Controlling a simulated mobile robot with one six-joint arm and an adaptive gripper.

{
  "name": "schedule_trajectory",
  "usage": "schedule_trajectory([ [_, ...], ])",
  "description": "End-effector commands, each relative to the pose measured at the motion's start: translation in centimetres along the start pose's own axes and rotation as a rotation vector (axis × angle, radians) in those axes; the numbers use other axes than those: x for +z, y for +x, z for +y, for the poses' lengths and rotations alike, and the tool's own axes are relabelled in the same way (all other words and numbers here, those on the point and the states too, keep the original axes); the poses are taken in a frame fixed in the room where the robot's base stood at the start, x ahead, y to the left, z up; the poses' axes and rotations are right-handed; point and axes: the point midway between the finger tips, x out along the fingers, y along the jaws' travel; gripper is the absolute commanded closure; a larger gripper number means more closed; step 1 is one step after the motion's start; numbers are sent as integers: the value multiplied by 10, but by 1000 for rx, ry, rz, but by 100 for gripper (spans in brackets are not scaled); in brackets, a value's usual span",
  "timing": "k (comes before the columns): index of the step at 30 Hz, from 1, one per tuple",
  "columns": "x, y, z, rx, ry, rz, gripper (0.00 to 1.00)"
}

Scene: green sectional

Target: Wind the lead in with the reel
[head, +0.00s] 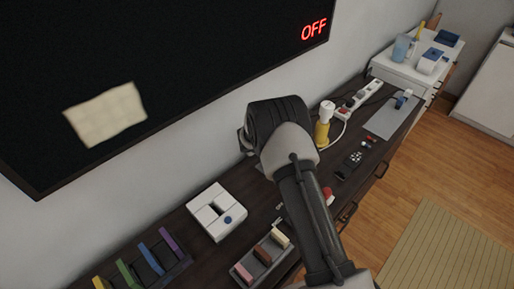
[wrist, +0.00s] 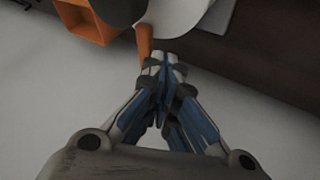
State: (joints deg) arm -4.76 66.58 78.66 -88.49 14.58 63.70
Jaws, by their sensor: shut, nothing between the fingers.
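In the wrist view, a white rounded part (wrist: 185,14), which looks like the reel's drum, shows at the top edge, cut off by the frame. An orange peg (wrist: 144,42) points down from it, and an orange open frame (wrist: 88,22) is to its left. My gripper (wrist: 164,62) is shut and empty, its blue-padded fingertips close beside the peg's lower end; whether they touch it I cannot tell. In the head view my arm hides the reel and the fingers. A thin white lead (head: 340,136) runs near the power strip (head: 358,101).
On the dark sideboard are a yellow bottle-like object (head: 323,125), a remote (head: 350,164), a white sectioned box (head: 217,212), a grey tray of blocks (head: 263,257) and a rack of coloured pieces (head: 144,262). The wall and screen (head: 180,60) stand close behind.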

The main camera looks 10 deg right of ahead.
Motion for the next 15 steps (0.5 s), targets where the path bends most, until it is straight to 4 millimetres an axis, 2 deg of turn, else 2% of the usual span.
schedule_trajectory([
  [15,-3,4,4,34,65,-34,100],
])
